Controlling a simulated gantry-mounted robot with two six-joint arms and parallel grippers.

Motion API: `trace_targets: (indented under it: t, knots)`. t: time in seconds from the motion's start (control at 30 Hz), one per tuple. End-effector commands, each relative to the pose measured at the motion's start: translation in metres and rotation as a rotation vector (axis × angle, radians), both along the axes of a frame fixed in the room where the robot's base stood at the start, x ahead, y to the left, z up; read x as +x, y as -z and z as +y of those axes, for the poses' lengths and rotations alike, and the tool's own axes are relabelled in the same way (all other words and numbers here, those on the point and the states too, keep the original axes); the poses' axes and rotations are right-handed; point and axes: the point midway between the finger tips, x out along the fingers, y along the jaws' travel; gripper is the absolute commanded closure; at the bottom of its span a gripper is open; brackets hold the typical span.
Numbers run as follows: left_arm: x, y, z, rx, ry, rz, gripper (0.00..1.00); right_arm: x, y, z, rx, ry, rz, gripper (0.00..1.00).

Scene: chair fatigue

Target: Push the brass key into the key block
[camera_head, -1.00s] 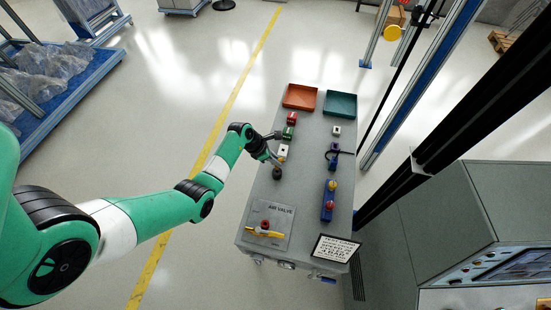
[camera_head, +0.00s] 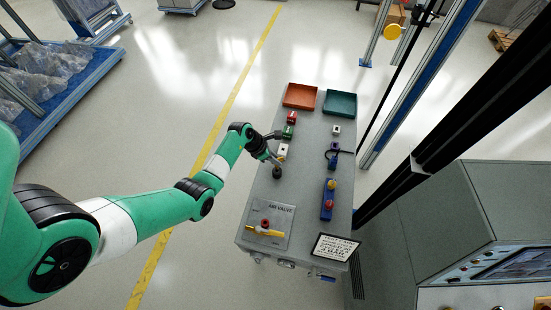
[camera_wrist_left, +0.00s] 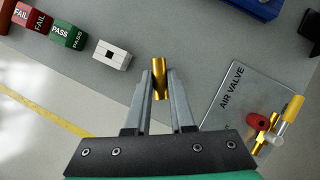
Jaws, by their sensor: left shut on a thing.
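The brass key (camera_wrist_left: 159,78) is a short gold cylinder between the fingertips of my left gripper (camera_wrist_left: 159,88) in the left wrist view. The gripper is shut on it. In the head view the left gripper (camera_head: 272,163) is over the left side of the grey bench, and the key cannot be made out clearly. A white block with a dark square opening (camera_wrist_left: 112,55), which looks like the key block, lies to the left of the key, apart from it. It also shows in the head view (camera_head: 283,151), beside the gripper. My right gripper is not in view.
The grey bench (camera_head: 310,225) carries red and green blocks (camera_head: 289,131), an orange tray (camera_head: 300,96), a teal tray (camera_head: 340,104), and another white block (camera_head: 336,130). A blue fixture (camera_head: 328,200) stands at right, the air valve panel (camera_head: 270,224) in front.

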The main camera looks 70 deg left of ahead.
Motion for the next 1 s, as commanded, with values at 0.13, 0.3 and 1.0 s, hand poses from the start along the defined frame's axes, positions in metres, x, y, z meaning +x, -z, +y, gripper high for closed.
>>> trace_targets:
  t: [0.13, 0.3, 1.0]
  knots:
    - [0.0001, -0.0002, 0.0001, 0.000, 0.000, 0.000, 1.00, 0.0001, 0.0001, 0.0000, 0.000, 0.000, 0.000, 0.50]
    - [0.0001, -0.0011, 0.0002, 0.000, 0.000, 0.000, 1.00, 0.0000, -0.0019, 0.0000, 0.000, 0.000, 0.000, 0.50]
    - [0.0002, -0.0012, 0.0002, 0.000, 0.000, 0.000, 1.00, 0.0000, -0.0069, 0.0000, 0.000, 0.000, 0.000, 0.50]
